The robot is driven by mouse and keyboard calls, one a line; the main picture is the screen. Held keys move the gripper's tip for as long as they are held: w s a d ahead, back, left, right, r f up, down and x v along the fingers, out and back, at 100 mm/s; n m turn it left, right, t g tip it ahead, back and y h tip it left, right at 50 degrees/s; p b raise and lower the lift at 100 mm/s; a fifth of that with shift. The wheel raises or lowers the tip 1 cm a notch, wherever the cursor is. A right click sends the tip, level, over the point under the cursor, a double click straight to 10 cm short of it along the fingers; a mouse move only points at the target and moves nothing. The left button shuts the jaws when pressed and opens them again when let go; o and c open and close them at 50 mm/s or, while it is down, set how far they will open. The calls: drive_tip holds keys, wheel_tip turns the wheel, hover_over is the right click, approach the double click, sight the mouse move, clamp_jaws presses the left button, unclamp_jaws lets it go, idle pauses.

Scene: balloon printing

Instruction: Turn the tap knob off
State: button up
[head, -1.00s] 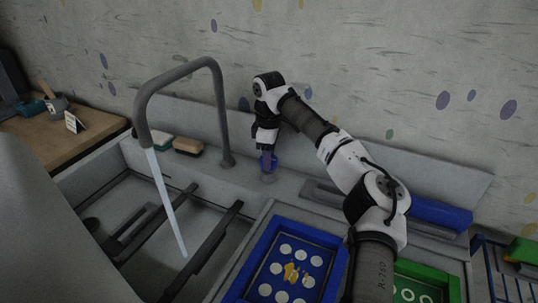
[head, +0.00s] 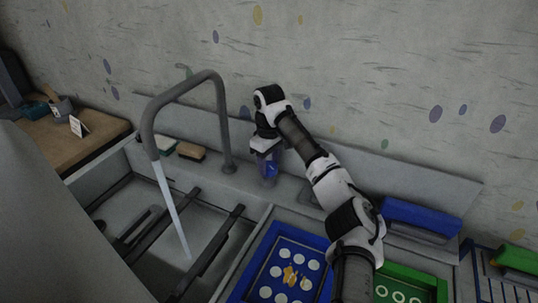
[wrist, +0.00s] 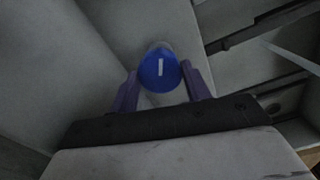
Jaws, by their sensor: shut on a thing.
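The tap knob (wrist: 160,71) is a round blue cap with a white line, in the middle of the wrist view. In the head view the blue knob (head: 271,169) sits on the sink ledge right of the tap. My gripper (wrist: 161,88) is shut on the knob, with a purple finger on each side of it. My gripper (head: 267,165) also shows in the head view, pointing down at the ledge. The grey curved tap (head: 221,110) stands left of it. A stream of water (head: 172,210) runs from its spout into the sink.
The sink (head: 150,205) has dark bars across it. A brown-topped brush (head: 191,151) lies behind the tap. A blue frame (head: 262,258) with white circles and a green frame (head: 408,281) lie at the front right. A blue block (head: 425,217) lies at the right.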

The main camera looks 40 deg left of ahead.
sight(269, 165)
drive_tip(key=m+p, duration=0.2)
drive_tip(key=shift+s+r+m, duration=0.1)
drive_tip(key=shift+m, duration=0.3)
drive_tip(key=m+p, duration=0.1)
drive_tip(key=m, duration=0.1)
drive_tip(key=shift+m, duration=0.4)
drive_tip(key=m, duration=0.6)
drive_tip(key=shift+m, duration=0.4)
drive_tip(key=o, duration=1)
drive_tip(key=shift+c, duration=0.2)
wheel_tip(269, 165, up, 14)
drive_tip(key=shift+f, duration=0.2)
